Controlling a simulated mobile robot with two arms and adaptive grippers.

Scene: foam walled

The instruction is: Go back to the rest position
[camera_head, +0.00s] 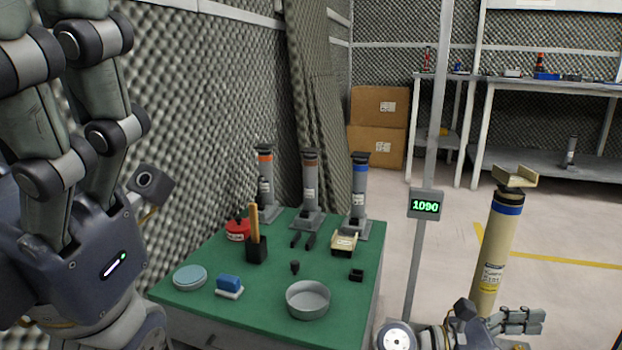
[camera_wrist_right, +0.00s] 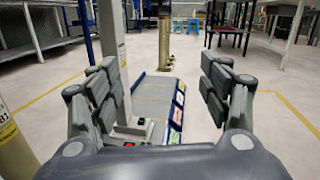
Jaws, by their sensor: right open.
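My left gripper (camera_head: 72,60) is large and close at the left of the head view, its fingers pointing up with the tips near or past the top edge. Whether it is open or shut is unclear. My right gripper (camera_head: 522,320) is low at the right of the head view, right of the green table and close to a tan post. In the right wrist view my right gripper (camera_wrist_right: 161,85) has its two fingers spread wide, with nothing held between them.
The green table (camera_head: 255,302) holds a grey bowl (camera_head: 308,300), a blue sponge-like block (camera_head: 229,283), a black holder (camera_head: 256,250) and grey stands. The tan post (camera_head: 492,255) and a display reading 1090 (camera_head: 425,206) stand right of it. A scale platform (camera_wrist_right: 158,92) lies beyond my right fingers.

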